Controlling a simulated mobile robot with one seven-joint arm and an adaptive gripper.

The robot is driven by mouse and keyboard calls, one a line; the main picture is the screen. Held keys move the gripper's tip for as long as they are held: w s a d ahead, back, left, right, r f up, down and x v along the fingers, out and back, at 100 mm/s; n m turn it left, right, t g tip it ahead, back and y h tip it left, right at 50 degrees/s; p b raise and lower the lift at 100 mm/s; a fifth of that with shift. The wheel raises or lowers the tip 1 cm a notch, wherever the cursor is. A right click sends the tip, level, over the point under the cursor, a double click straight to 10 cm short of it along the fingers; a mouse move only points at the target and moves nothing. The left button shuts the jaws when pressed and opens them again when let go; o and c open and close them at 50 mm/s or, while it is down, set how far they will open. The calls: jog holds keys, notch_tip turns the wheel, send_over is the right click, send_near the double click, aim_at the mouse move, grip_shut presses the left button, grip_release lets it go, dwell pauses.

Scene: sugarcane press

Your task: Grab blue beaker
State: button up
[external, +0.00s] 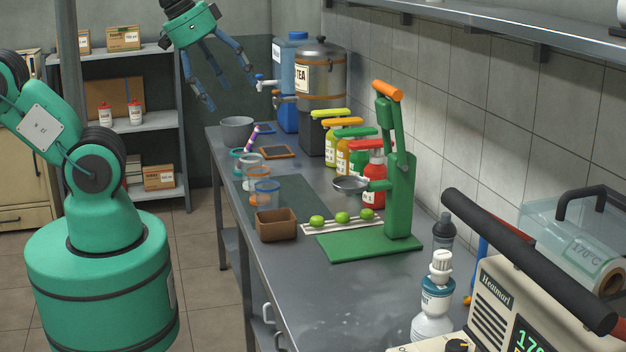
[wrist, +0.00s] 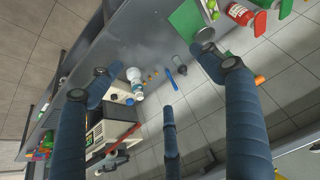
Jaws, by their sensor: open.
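A clear beaker with a blue rim (external: 265,192) stands on the steel counter behind the brown box. Other clear cups stand close behind it, one with a teal rim (external: 240,155). I cannot tell for sure which one is the blue beaker. My gripper (external: 228,88) hangs high above the far left end of the counter, up and left of the cups, with its fingers spread and empty. In the wrist view my gripper (wrist: 152,75) is open and no cup is clearly visible between its fingers.
A brown box (external: 277,226) and limes (external: 342,217) lie near the green press (external: 400,195). Several colored bottles (external: 358,155), a blue container (external: 290,75) and a tea urn (external: 320,75) stand along the wall. A grey bowl (external: 238,129) sits at the far end.

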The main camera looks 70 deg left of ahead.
jog(key=w+a+f+m+g+y, duration=0.1)
jog(key=w+a+f+m, duration=0.25)
jog(key=a, duration=0.25)
jog(key=w+a+f+m+y, duration=0.1)
jog(key=w+a+f+m, duration=0.2)
jog(key=w+a, duration=0.15)
jog(key=w+a+f+m+g+y, duration=0.1)
jog(key=w+a+f+m+y, duration=0.2)
jog(key=a, duration=0.4)
jog(key=w+a+f+m+g+p, duration=0.1)
jog(key=w+a+f+m, duration=0.1)
jog(key=a+f+m, duration=1.1)
notch_tip(320, 180, down, 4)
jog(key=shift+w+a+f+g+h+p, duration=0.25)
jog(key=shift+a+g+h+p, duration=0.15)
jog(key=shift+a, duration=0.5)
jog(key=b+x, duration=0.4)
jog(key=x, duration=0.4)
jog(key=shift+f, duration=0.2)
